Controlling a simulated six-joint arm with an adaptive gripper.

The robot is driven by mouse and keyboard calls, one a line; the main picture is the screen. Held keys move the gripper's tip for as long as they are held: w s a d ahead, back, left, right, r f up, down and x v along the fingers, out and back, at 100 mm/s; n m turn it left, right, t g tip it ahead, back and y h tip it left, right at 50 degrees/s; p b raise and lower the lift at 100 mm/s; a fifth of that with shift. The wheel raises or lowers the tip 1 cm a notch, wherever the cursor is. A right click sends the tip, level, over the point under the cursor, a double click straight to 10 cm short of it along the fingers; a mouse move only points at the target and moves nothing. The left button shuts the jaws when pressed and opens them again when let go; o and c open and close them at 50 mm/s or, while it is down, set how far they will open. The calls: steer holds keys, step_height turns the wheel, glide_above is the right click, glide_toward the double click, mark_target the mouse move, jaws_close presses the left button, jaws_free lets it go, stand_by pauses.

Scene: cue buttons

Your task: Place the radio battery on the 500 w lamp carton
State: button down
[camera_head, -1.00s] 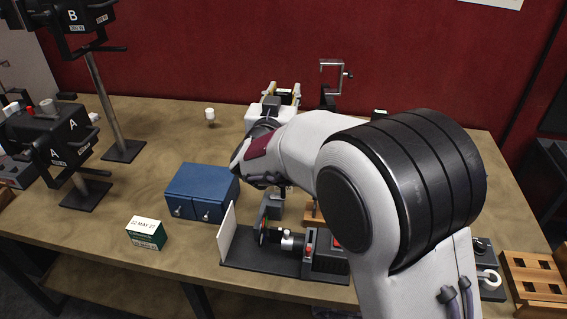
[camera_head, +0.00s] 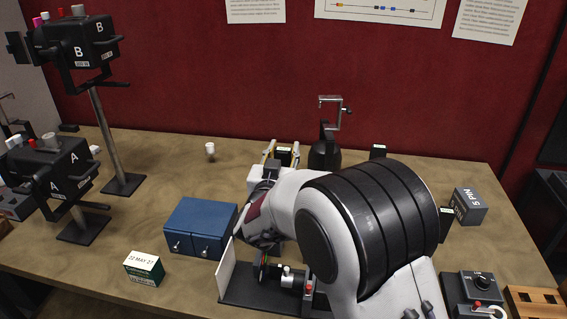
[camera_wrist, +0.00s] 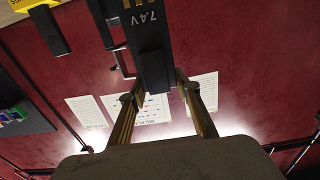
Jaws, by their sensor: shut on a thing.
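My gripper (camera_head: 282,152) points away toward the back wall, with its brass-coloured fingers on either side of a dark block. The wrist view shows my gripper (camera_wrist: 160,100) shut on this block, a black battery (camera_wrist: 150,55) marked 7.4V; its upper end is cut off by the frame edge. The battery (camera_head: 284,154) shows small in the head view, held over the table's middle. I cannot read 500 W on any carton. A green-and-white carton (camera_head: 144,268) dated 22 MAY 27 is at front left.
A blue two-door box (camera_head: 200,228) and a black apparatus with a white panel (camera_head: 228,268) stand near my arm. Lamps A (camera_head: 55,170) and B (camera_head: 80,50) are at left. The back-left table is mostly clear.

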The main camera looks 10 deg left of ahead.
mark_target(283, 163)
steer(key=shift+f, duration=1.8)
steer(key=shift+f, duration=0.15)
steer(key=c, duration=1.5)
jaws_free()
steer(key=shift+o, duration=0.2)
steer(key=shift+s, duration=0.75)
steer(key=s, duration=1)
steer(key=shift+s, duration=0.3)
steer(key=shift+r, duration=0.2)
